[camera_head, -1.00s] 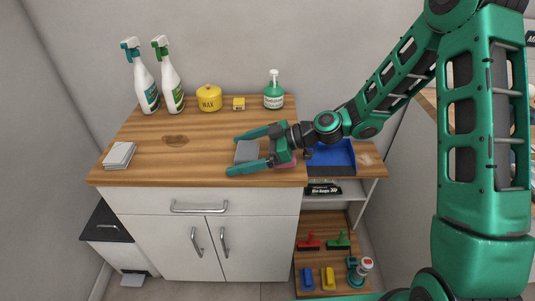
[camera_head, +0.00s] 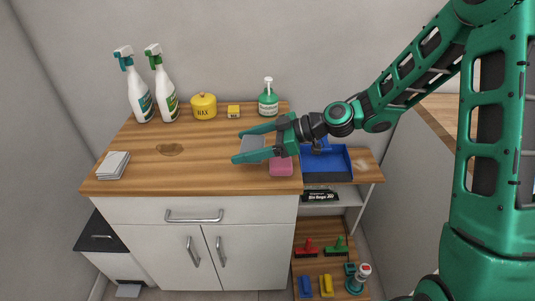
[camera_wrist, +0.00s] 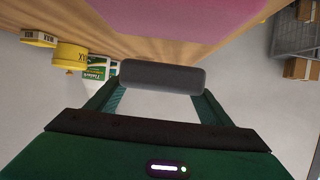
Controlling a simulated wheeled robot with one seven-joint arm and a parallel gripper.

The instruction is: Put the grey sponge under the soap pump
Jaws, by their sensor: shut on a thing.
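The grey sponge (camera_head: 252,149) is between the fingers of my green gripper (camera_head: 250,145) in the head view, held above the front right part of the wooden counter. In the wrist view the sponge (camera_wrist: 162,76) shows as a dark grey bar between the two fingertips (camera_wrist: 158,92). My gripper is shut on it. The soap pump (camera_head: 268,101) is a green bottle with a white pump head, upright at the back right of the counter, behind my gripper.
A pink sponge (camera_head: 281,167) lies on the counter near the right front. A yellow pot (camera_head: 203,106) and a small yellow box (camera_head: 233,111) stand left of the pump. Two spray bottles (camera_head: 140,92) stand at the back left, white cloths (camera_head: 114,165) at the front left. A blue tray (camera_head: 327,164) is at right.

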